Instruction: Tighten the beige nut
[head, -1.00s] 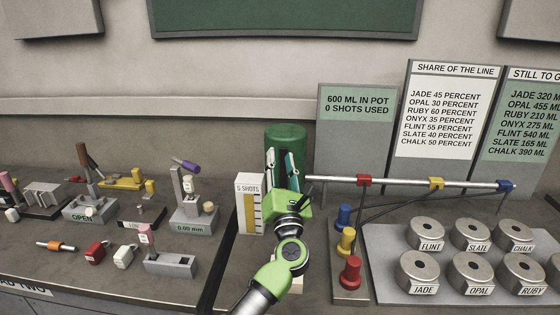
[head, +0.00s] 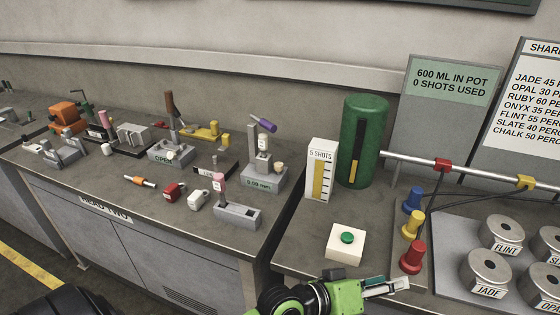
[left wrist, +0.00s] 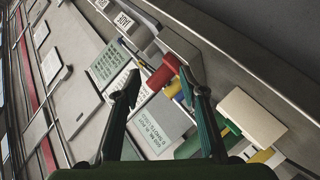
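Small pale or beige pieces show in the head view. One (head: 278,167) is on the grey block marked 0.00 mm, and another (head: 106,149) lies further left near the dark tray. I cannot tell for certain which is the beige nut. My left gripper (head: 390,288) is low in the head view, right of the white box with the green button and far from these pieces. In the left wrist view, the left gripper (left wrist: 158,82) has its fingers apart with nothing between them. My right gripper is not in view.
A white box with a green button (head: 346,243), a green cylinder (head: 364,120) and a 5 SHOTS gauge (head: 322,170) stand on the right bench. A gap separates the benches.

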